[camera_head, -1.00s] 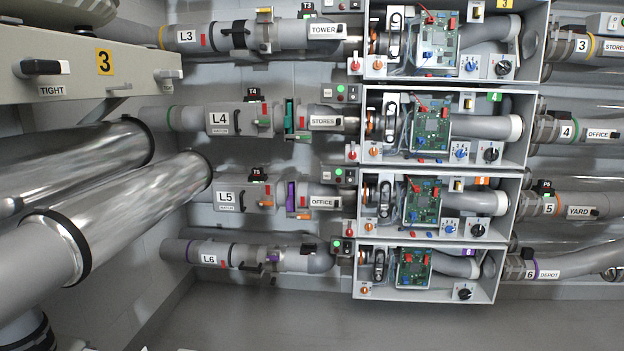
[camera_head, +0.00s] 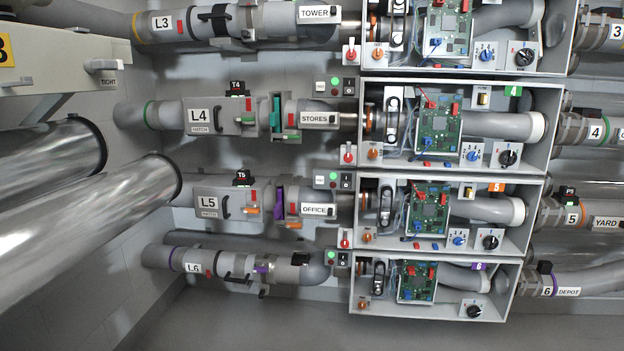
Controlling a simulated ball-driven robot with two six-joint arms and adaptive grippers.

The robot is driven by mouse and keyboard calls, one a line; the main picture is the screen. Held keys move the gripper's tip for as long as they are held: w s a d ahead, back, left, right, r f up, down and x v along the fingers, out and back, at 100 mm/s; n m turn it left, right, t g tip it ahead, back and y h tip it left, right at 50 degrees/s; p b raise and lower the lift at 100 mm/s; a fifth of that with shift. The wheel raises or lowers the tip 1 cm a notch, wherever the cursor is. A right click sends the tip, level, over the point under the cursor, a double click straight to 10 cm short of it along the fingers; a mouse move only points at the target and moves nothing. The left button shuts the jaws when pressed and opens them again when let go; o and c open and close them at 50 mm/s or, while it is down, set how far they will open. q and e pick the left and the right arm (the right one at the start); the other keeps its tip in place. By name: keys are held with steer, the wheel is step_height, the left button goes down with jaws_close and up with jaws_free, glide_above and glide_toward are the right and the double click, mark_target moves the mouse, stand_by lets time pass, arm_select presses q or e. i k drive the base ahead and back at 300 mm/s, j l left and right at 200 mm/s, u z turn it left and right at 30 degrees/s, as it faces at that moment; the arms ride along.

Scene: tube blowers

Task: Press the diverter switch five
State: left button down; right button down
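Line five is the third pipe row down. Its pipe section labelled L5 (camera_head: 208,203) carries a black T5 block (camera_head: 241,179), a purple plate (camera_head: 280,202) and an OFFICE sign (camera_head: 316,210). Right of it is the open grey box with an orange 5 tag (camera_head: 497,187). Inside are a circuit board (camera_head: 428,208), a small yellowish switch (camera_head: 468,192), a blue knob (camera_head: 458,240) and a black knob (camera_head: 490,242). A plate at its upper left has a green light (camera_head: 333,178) and a black switch (camera_head: 346,180). I cannot read a diverter label. Neither gripper is in view.
Similar boxes stand above and below, such as the green-tagged box 4 (camera_head: 513,91) and box 6 (camera_head: 477,267). Shiny metal cylinders (camera_head: 80,225) and a grey cabinet (camera_head: 60,70) crowd the left. Open floor (camera_head: 270,325) shows at the bottom.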

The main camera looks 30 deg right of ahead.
mark_target(345, 178)
steer(key=i+l+u, duration=0.1)
steer(key=l, duration=0.35)
steer(key=i+l, duration=0.15)
steer(key=l, duration=0.35)
steer(key=i+l+u, duration=0.15)
steer(key=l, duration=0.75)
steer(key=i+u, duration=0.05)
